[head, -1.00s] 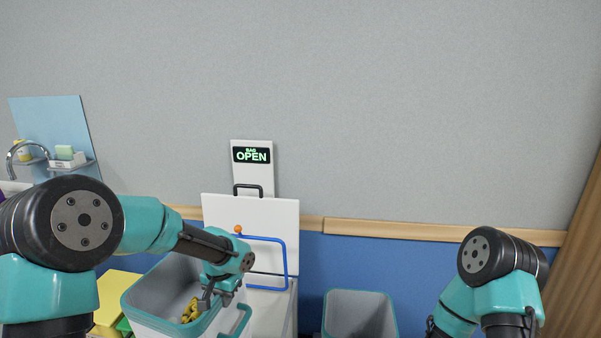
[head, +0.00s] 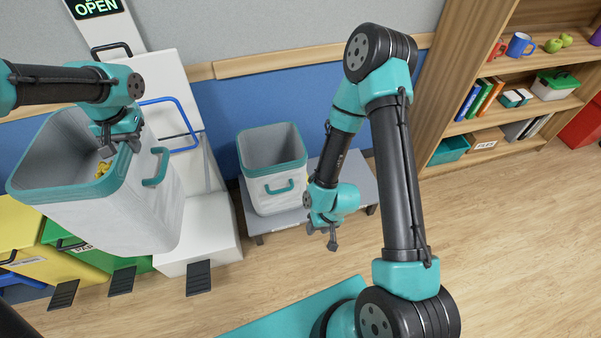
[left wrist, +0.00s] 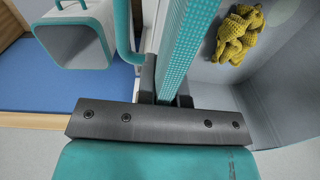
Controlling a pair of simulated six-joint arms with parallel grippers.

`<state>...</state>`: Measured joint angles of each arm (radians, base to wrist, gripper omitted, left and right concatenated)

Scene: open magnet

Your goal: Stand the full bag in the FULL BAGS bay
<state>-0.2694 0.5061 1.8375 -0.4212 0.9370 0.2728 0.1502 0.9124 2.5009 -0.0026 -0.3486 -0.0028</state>
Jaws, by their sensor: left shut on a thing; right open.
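The full bag (head: 130,210) is a pale, open-topped bag with a teal rim and teal side handle. A yellow crumpled thing lies inside it. My left gripper (head: 120,146) is shut on its rim; the left wrist view shows the jaws across the teal band, with the yellow thing (left wrist: 238,35) to the right. The bag seems to hang upright in front of the bins. My right gripper (head: 322,235) is open and empty, in front of a grey bench (head: 350,190). A second teal-rimmed bag (head: 280,190) stands on that bench. No FULL BAGS label is readable.
A white pedal bin (head: 205,240) with a blue frame (head: 180,122) stands under a lit OPEN sign (head: 97,8). Green (head: 95,262) and yellow (head: 35,255) bins are at left. A wooden shelf (head: 500,120) is at right. Floor before the bench is clear.

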